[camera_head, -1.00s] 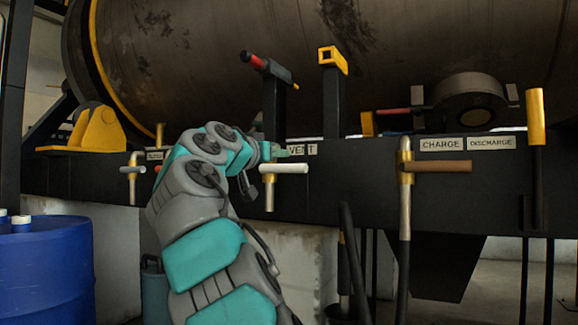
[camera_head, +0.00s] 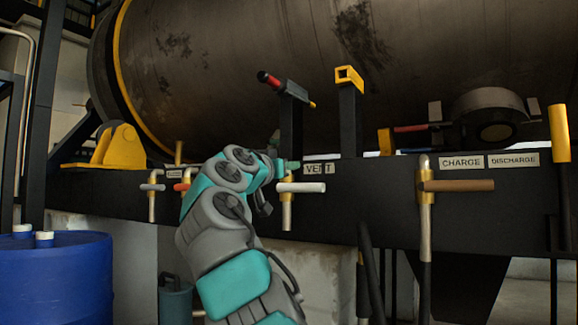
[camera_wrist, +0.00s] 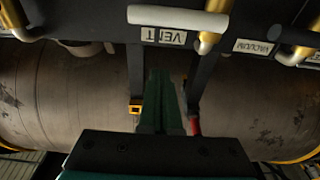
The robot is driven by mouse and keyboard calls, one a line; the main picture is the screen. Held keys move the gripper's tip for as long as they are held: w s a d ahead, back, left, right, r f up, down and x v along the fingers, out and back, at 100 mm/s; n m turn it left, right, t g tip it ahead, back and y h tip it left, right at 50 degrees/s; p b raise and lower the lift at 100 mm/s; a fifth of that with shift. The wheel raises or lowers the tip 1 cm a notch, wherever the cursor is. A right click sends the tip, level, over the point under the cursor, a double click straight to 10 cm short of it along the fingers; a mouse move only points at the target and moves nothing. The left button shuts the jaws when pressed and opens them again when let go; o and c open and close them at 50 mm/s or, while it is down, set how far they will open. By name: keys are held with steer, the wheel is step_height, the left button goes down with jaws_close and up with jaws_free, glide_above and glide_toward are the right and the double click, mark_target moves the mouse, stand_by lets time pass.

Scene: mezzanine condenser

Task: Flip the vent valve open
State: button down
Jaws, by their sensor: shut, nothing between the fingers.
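The vent valve has a white bar handle (camera_head: 302,187) on a brass body (camera_head: 287,213), on the dark rail beside the VENT label (camera_head: 319,169). The handle lies level and points right of the body. In the wrist view the white handle (camera_wrist: 178,19) and the VENT label (camera_wrist: 164,36) appear upside down at the top. My gripper (camera_head: 292,165) is just above the handle's left end in the head view, with no clear contact. Its green fingers (camera_wrist: 163,100) are shut and empty, pointing toward the tank and two dark posts. My wrist hides part of the rail left of the valve.
A valve with a brown handle (camera_head: 457,185) is to the right, by the CHARGE label (camera_head: 461,163). A red-tipped lever (camera_head: 270,79) and a yellow-topped post (camera_head: 349,77) rise behind. More valves, one with a grey-blue handle (camera_head: 152,187), are left. A blue drum (camera_head: 55,275) stands lower left.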

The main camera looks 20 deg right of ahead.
mark_target(305, 184)
steer(key=p+x, duration=0.4)
steer(key=x, duration=0.4)
steer(key=shift+a+r, duration=0.1)
steer(key=shift+r, duration=0.05)
steer(key=f+b, duration=0.2)
steer(key=f, duration=0.1)
steer(key=f+b, duration=0.1)
steer(key=shift+s+a+f+b, duration=0.2)
steer(key=shift+s+a+b, duration=0.15)
steer(key=shift+s+b, duration=0.05)
